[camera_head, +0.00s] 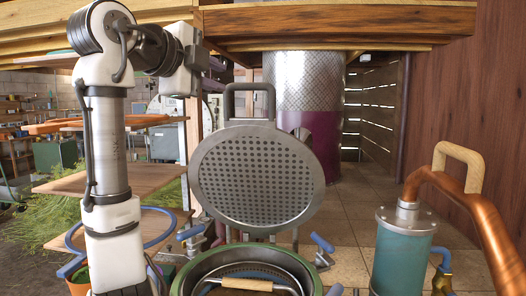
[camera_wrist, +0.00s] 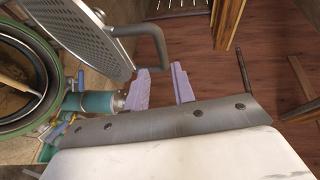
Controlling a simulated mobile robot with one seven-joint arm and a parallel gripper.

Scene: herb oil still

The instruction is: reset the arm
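My arm rises at the left of the head view, bent at the top, with its wrist end near the wooden beam. My gripper (camera_wrist: 162,88) shows in the wrist view as two pale purple fingers with a clear gap between them and nothing held. In the head view its fingers are hard to make out. A round perforated metal lid (camera_head: 255,178) stands upright behind the still pot. The lid (camera_wrist: 85,35) and its grey bar handle (camera_wrist: 154,42) also show in the wrist view, beside the fingers; I cannot tell how near they are.
The green-rimmed pot (camera_head: 190,275) is open, with a wooden-handled part (camera_head: 245,284) inside. A teal cylinder (camera_head: 402,250) with a copper pipe (camera_head: 480,215) stands at right. Wooden shelves (camera_head: 130,178) stand at left. A wooden beam (camera_head: 340,22) crosses above. Tiled floor (camera_head: 350,205) shows behind.

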